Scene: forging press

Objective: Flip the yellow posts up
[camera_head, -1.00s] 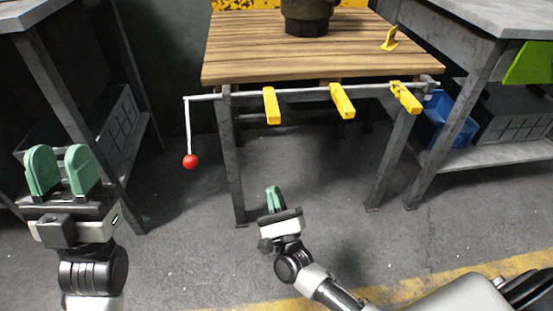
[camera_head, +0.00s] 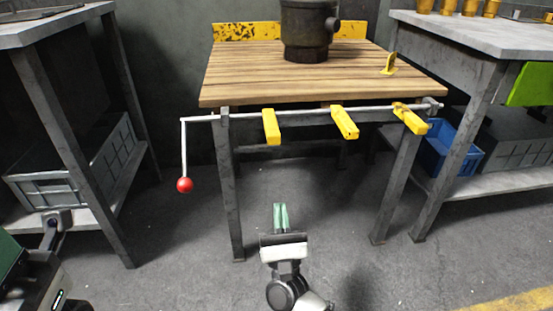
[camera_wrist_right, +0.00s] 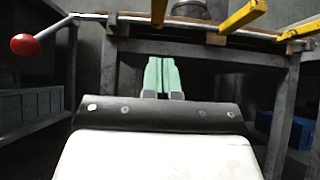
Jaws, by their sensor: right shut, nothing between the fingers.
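Three yellow posts, left (camera_head: 271,127), middle (camera_head: 344,122) and right (camera_head: 410,118), sit on a grey rod (camera_head: 300,112) along the table's front edge. They point outward and down, toward me. A crank with a red ball (camera_head: 184,185) hangs down at the rod's left end. My right gripper (camera_head: 281,206) is shut and empty, below and in front of the left post, touching nothing. In the right wrist view its green fingers (camera_wrist_right: 161,75) are together, with the red ball (camera_wrist_right: 25,44) at upper left. Part of my left arm shows at lower left; its fingertips are not clearly seen.
The wooden table (camera_head: 300,80) carries a dark cylindrical part (camera_head: 305,30) and a small yellow bracket (camera_head: 388,65). Grey benches stand left (camera_head: 50,25) and right (camera_head: 470,35). A blue bin (camera_head: 440,150) sits on the right bench's shelf. The floor before the table is clear.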

